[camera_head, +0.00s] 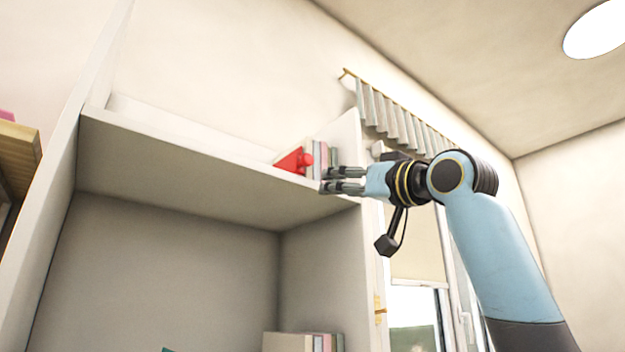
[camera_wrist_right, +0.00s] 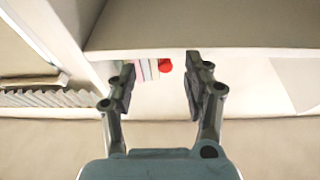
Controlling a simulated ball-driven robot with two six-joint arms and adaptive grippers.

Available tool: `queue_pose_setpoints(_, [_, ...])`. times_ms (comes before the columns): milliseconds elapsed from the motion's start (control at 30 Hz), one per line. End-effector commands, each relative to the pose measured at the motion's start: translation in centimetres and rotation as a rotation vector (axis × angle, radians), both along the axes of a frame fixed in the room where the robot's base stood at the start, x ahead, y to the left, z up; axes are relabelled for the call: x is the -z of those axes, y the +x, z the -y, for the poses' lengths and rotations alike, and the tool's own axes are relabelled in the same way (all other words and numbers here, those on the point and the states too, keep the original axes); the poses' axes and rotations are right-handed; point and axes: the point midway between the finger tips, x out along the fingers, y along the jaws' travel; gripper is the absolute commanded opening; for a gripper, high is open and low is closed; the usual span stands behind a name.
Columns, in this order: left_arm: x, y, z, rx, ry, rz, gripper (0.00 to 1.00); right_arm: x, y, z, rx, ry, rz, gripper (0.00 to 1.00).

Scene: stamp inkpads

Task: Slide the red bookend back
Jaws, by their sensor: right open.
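The red bookend (camera_head: 295,161) stands on the upper shelf (camera_head: 200,160), at the left end of a short row of books (camera_head: 322,156). It is a red wedge with a rounded knob. In the right wrist view its red round part (camera_wrist_right: 165,65) shows beside the books (camera_wrist_right: 147,69), between the fingers and beyond them. My right gripper (camera_head: 325,180) is open and empty at the shelf's front edge, in front of the books and to the right of the bookend. It also shows in the right wrist view (camera_wrist_right: 160,85). I see no contact with the bookend. My left gripper is not in view.
The upper shelf is bare left of the bookend. The shelf unit's right side wall (camera_head: 349,135) stands just past the books. More books (camera_head: 303,342) stand in the lower compartment. A window with a pleated curtain (camera_head: 390,115) is at the right.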

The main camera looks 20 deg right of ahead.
Motion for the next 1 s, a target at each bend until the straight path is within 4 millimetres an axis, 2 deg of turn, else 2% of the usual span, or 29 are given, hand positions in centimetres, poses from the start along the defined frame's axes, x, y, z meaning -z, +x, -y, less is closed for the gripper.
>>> queue_pose_setpoints(33, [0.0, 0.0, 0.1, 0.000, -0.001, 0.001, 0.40, -2.1, -0.5, 0.0, -0.008, 0.007, 0.038, 0.51])
queue_pose_setpoints(100, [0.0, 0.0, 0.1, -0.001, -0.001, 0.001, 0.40, -3.9, -1.0, 0.0, -0.019, 0.015, 0.069, 0.51])
queue_pose_setpoints(200, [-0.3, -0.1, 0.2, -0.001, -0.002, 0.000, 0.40, -5.2, -0.8, -0.2, -0.025, 0.020, 0.088, 0.51])
queue_pose_setpoints(700, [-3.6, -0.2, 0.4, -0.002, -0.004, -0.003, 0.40, -8.7, 6.8, -3.0, -0.026, 0.020, 0.085, 0.51])
queue_pose_setpoints(1000, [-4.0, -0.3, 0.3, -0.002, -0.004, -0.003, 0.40, -9.0, 8.0, -3.4, -0.024, 0.018, 0.087, 0.51])
